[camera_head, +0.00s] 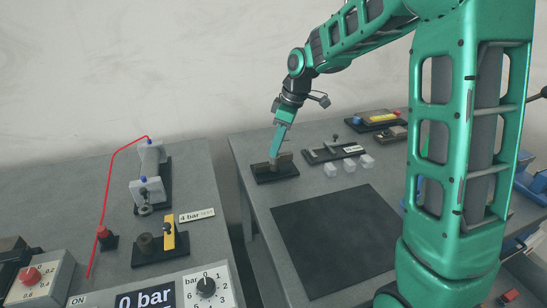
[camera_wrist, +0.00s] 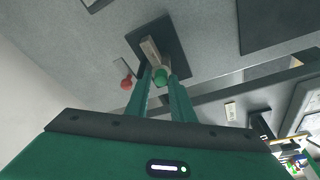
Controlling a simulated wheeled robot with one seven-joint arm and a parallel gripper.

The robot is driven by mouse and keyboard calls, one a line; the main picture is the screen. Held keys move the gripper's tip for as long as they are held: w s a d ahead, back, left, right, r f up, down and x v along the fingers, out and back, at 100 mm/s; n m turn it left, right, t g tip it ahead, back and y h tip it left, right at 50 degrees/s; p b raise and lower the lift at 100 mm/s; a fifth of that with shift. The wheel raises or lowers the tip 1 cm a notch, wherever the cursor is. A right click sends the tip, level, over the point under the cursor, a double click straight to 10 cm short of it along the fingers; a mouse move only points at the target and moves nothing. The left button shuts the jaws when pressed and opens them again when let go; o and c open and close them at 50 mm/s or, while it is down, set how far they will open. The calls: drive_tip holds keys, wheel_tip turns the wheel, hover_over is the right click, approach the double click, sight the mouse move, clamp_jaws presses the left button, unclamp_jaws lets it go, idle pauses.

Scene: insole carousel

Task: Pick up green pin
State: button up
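The green pin (camera_wrist: 161,76) shows its round green head between my fingertips in the wrist view, at the near end of a pale block on a dark base (camera_wrist: 181,52). My gripper (camera_wrist: 160,82) points down at this holder, with its two green fingers apart and one on each side of the pin. I cannot tell whether the fingers touch the pin. In the head view my gripper (camera_head: 275,157) is down at the small dark holder (camera_head: 280,176) near the table's left back edge. The pin cannot be made out there.
A red knob-like thing (camera_wrist: 126,84) is close left of my fingers in the wrist view. A rail fixture (camera_head: 322,155) and several clear cubes (camera_head: 349,164) stand right of the holder. A dark mat (camera_head: 335,240) lies empty in front. A gap separates the left table.

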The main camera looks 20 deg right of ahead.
drive_tip(key=shift+f, duration=0.2)
clamp_jaws()
drive_tip(key=shift+a, duration=0.1)
